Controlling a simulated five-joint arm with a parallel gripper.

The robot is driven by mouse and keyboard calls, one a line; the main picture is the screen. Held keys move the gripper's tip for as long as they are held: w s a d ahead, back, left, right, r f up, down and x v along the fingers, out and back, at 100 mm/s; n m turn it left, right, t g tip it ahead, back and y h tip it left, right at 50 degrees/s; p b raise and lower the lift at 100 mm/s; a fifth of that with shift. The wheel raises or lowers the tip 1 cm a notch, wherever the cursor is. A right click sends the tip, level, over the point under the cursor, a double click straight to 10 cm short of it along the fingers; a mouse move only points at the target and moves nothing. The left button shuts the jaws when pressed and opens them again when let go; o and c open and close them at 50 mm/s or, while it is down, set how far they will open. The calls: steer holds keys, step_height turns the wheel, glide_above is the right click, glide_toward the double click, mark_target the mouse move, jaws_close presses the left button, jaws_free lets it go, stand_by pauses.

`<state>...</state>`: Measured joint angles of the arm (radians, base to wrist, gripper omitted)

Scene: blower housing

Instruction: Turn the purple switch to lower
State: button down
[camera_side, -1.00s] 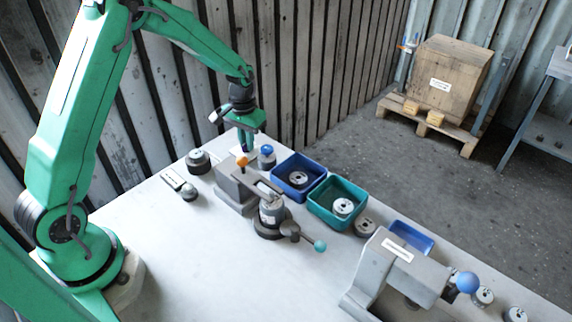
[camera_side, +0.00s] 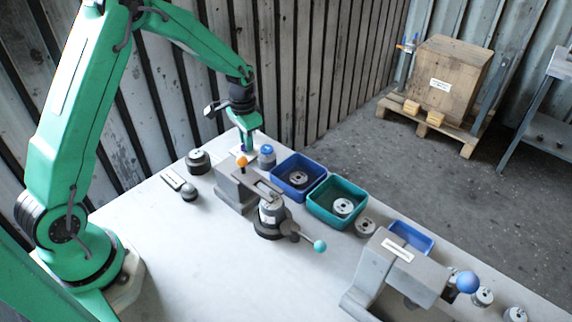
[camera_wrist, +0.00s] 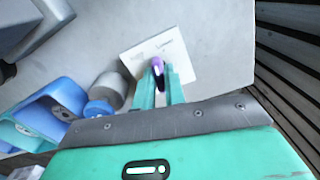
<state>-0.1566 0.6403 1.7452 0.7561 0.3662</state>
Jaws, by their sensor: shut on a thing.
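The purple switch (camera_wrist: 157,66) sits on a white plate (camera_wrist: 182,57) with small dark lettering, near the middle of the wrist view. The lettering is too small to read surely. My gripper (camera_wrist: 159,75) has its two green fingers on either side of the switch, shut on it. The switch's handle runs roughly along the fingers, and they hide part of it. In the side view my gripper (camera_side: 246,141) points down at the far edge of the table, behind the grey block with the orange knob. The switch is mostly hidden there.
A grey cylinder with a blue top (camera_side: 267,156) stands close beside my gripper. Blue (camera_side: 312,165) and teal (camera_side: 352,190) bins lie to the right. A grey fixture with an orange knob (camera_side: 242,162) stands in front. The table's near left part is clear.

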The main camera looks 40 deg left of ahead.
steer(key=shift+m, duration=2.3)
steer(key=c, duration=1.6)
jaws_free()
steer(key=shift+o, duration=0.2)
steer(key=shift+r, duration=0.1)
steer(key=shift+r, duration=2.9)
